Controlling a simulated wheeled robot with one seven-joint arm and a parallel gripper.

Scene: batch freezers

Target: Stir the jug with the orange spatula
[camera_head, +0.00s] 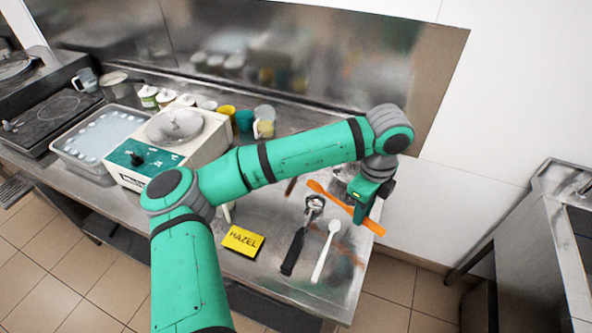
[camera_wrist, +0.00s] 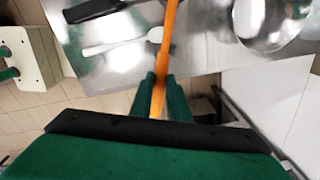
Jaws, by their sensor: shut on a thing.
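My gripper (camera_head: 362,212) is shut on the orange spatula (camera_head: 325,192), above the right end of the steel table. The spatula is tilted and sticks out on both sides of the fingers. In the wrist view the spatula (camera_wrist: 170,35) runs up from between the fingertips (camera_wrist: 160,85) and leaves the top edge. A clear round vessel (camera_wrist: 265,18) is at the top right of the wrist view, apart from the spatula there; I cannot tell whether it is the jug. In the head view my arm partly hides that area.
A black-handled scoop (camera_head: 296,250), a white spoon (camera_head: 326,250) and a yellow HAZEL sign (camera_head: 242,241) lie on the table (camera_head: 340,290). A white-and-green machine (camera_head: 135,165), a tray (camera_head: 100,140) and several cups stand left and behind. A steel unit (camera_head: 540,230) is at right.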

